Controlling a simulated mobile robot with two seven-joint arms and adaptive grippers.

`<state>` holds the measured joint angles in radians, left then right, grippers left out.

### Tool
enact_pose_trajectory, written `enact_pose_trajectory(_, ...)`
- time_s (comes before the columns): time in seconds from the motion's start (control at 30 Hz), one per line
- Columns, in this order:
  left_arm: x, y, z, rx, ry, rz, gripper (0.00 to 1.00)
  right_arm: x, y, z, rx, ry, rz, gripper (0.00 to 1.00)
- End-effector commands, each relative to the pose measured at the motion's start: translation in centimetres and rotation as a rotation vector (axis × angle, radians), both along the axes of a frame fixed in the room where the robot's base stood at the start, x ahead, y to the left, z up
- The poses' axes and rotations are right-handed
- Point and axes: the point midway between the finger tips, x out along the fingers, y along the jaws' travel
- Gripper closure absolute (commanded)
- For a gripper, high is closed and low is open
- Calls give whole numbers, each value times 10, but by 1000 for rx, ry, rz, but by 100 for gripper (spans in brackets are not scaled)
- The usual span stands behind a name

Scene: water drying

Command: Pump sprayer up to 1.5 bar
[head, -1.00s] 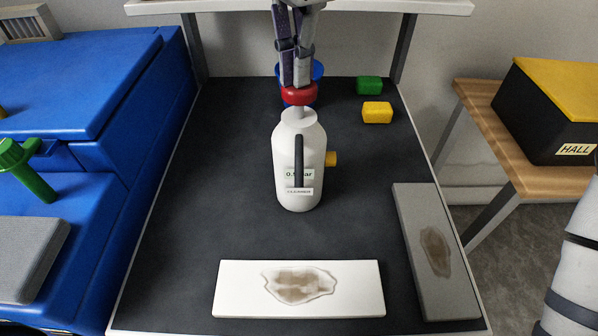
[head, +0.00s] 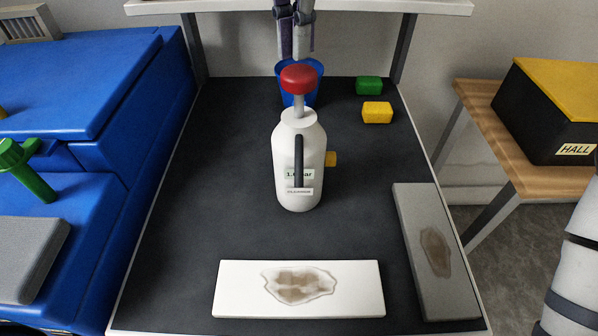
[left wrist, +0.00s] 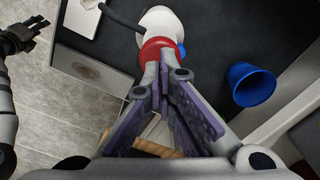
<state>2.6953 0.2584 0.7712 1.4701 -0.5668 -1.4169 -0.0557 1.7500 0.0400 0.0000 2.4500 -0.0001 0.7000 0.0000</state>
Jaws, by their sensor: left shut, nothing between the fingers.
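A white sprayer bottle (head: 313,150) stands upright on the dark table. Its red pump knob (head: 298,79) is raised on a pale rod above the neck. My left gripper (head: 295,52) is shut and empty just above the knob, pointing down. In the left wrist view, its fingertips (left wrist: 164,77) appear close to the red knob (left wrist: 158,49); I cannot tell whether they touch. A dark gripper, seemingly my right (left wrist: 22,38), shows small at upper left; its jaw state is unclear.
A blue bucket (head: 284,90) stands behind the sprayer. Green (head: 369,85) and yellow (head: 377,112) blocks lie at back right. A stained white panel (head: 235,287) lies in front, a stained grey panel (head: 410,215) at right. A shelf (head: 430,7) crosses above the table's back.

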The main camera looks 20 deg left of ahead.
Motion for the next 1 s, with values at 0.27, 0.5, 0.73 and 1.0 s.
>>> enact_pose_trajectory(0.27, 0, 0, 0, -1, -1, 0, 100, 0, 0, 0, 0, 0, 0, 60)
enact_pose_trajectory(0.5, 0, 0, -2, 0, 0, 0, 100, 0, 0, 0, 0, 0, 0, 60)
enact_pose_trajectory(0.73, 0, 0, -12, 0, 0, -1, 100, 0, 0, 0, 0, 0, 0, 60)
enact_pose_trajectory(1.0, 0, 0, -24, 0, 0, 0, 100, 0, 0, 0, 0, 0, 0, 60)
